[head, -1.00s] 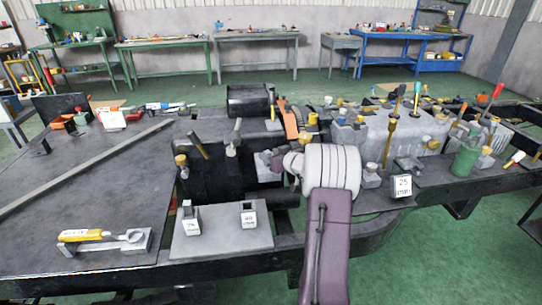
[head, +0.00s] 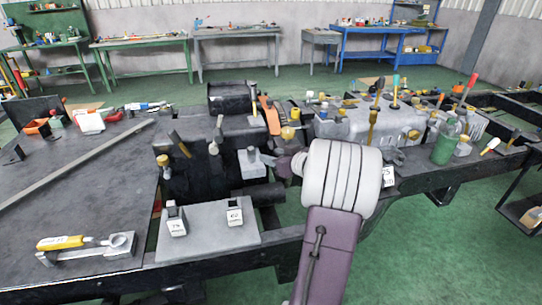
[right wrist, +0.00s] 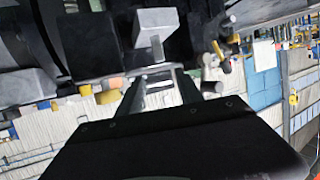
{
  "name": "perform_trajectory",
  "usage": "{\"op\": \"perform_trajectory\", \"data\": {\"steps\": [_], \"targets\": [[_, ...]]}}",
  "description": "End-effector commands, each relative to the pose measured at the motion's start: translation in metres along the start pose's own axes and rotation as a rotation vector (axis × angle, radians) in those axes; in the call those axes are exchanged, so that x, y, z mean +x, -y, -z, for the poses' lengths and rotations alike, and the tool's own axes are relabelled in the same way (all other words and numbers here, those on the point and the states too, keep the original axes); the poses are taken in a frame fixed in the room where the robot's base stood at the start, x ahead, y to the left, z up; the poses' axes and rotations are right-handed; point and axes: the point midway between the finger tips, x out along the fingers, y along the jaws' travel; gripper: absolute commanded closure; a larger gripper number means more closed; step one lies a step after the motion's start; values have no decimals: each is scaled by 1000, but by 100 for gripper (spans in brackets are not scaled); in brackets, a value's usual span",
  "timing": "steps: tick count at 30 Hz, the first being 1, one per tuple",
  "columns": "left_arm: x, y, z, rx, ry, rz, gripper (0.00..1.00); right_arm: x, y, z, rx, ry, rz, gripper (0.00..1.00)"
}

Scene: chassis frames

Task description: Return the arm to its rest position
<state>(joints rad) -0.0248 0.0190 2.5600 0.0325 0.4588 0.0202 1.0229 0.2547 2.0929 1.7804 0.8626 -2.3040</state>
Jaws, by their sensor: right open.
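My right arm reaches in from the bottom of the head view, with its white ribbed joint over the front edge of the chassis bench. My right gripper (head: 270,160) is small and partly hidden there, pointing left above the dark middle of the bench. In the right wrist view its two fingers (right wrist: 164,88) stand apart, and I see nothing held between them. A pale grey block (right wrist: 155,24) lies beyond the fingertips. My left gripper is not in view.
A grey plate (head: 205,238) with two labelled holders is at the front. A yellow-handled tool (head: 62,242) lies in a cradle at left. A green cup (head: 444,150) with upright tools stands at right. Green floor (head: 440,250) is open at front right.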

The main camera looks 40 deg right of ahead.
Motion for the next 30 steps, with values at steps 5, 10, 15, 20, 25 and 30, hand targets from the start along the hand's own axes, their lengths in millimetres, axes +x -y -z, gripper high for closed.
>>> {"op": "perform_trajectory", "data": {"steps": [5,10,15,20,25,30], "targets": [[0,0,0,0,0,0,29,0,0,0,0,0,0,57],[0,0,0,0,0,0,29,1,0,0,-1,0,1,57],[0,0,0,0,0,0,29,26,62,18,-61,-11,130,57],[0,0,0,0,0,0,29,37,208,7,-236,51,439,57],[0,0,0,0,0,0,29,-14,334,-76,-396,333,764,57],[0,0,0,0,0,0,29,-100,363,-187,-509,820,817,57]]}}
